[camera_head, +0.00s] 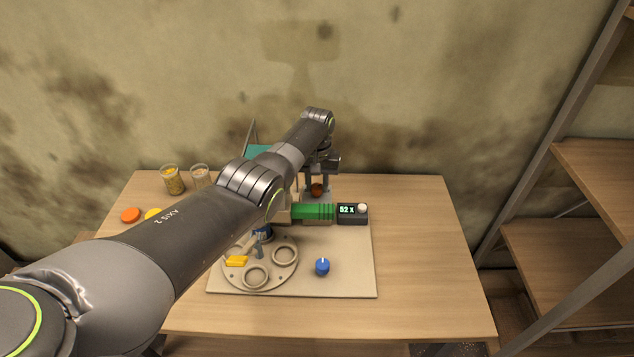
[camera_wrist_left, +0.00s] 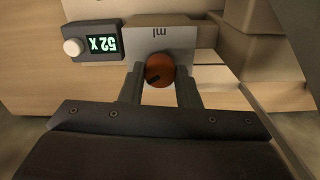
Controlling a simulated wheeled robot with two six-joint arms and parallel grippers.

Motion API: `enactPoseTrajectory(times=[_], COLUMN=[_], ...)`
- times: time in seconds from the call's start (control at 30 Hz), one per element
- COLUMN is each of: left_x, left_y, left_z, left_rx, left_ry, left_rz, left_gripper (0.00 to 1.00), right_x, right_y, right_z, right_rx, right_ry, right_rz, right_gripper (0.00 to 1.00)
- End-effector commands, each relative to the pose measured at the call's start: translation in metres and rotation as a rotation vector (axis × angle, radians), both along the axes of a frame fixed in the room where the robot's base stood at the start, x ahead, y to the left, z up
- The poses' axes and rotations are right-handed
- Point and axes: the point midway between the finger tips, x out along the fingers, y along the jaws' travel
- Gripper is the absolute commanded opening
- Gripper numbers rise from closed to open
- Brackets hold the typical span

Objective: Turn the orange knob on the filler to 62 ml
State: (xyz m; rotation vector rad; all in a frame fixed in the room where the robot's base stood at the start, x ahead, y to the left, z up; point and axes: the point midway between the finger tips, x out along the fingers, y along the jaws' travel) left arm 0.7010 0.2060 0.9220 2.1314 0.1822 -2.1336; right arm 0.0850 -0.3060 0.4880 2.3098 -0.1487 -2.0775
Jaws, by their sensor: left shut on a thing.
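The orange knob (camera_head: 317,189) sits on the filler near the back of the base plate, below my left gripper (camera_head: 317,182). In the left wrist view the knob (camera_wrist_left: 159,70) is between the two fingers of my left gripper (camera_wrist_left: 160,82), which is shut on it. A dark mark shows on the knob's face. My right gripper is not in view.
A round turntable with rings (camera_head: 285,254), a yellow piece (camera_head: 236,261) and a blue knob (camera_head: 322,267) are on the base plate (camera_head: 340,285). Jars (camera_head: 173,180) and an orange lid (camera_head: 130,215) stand at left. The table's right side (camera_head: 430,240) is clear.

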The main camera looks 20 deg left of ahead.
Motion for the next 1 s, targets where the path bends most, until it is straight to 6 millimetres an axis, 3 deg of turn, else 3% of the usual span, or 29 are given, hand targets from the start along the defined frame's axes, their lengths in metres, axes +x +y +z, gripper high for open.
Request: enactPoseTrajectory(times=[0.63,0.67,0.8,1.0], left_x=[0.0011,0.0011,0.0008,0.0004], left_y=[-0.0002,-0.0002,-0.0002,0.0000], left_z=[0.0013,0.0013,0.0011,0.0005], left_rx=[0.001,0.001,0.000,0.000], left_ry=[-0.004,-0.004,-0.003,-0.002], left_rz=[-0.057,-0.057,-0.056,-0.056], left_gripper=[0.06,0.30,0.49,0.51], right_x=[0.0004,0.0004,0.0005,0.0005], right_y=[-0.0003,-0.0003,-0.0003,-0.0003], right_z=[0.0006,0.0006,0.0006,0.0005], right_rx=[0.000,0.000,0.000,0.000], right_ry=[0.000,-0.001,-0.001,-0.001], right_rz=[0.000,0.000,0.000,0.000], right_gripper=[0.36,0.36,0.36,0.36])
